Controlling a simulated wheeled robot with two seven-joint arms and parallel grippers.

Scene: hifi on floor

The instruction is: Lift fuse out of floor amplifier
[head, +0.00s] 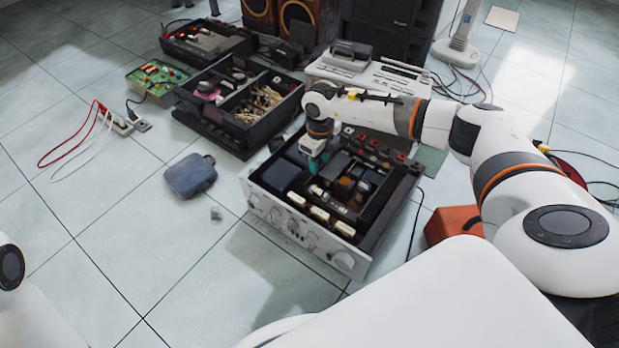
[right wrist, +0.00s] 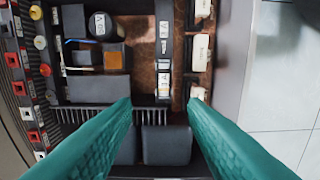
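The amplifier (head: 345,262) sits on the floor with its top off and its silver front with knobs towards me. Its inside also shows in the right wrist view, with a copper-coloured board (right wrist: 142,42). My right gripper (head: 313,163) points down over its left part. In the right wrist view its two teal fingers (right wrist: 160,98) are apart, with no held object visible between them. A narrow labelled strip (right wrist: 164,50) and pale blocks (right wrist: 200,52) lie near the fingertips. My left gripper is out of view.
A black parts box (head: 262,128) stands behind the amplifier, and a grey-white device (head: 350,65) stands at the back. A dark blue flat case (head: 190,176) lies to the left. An orange-red box (head: 452,222) is at the right.

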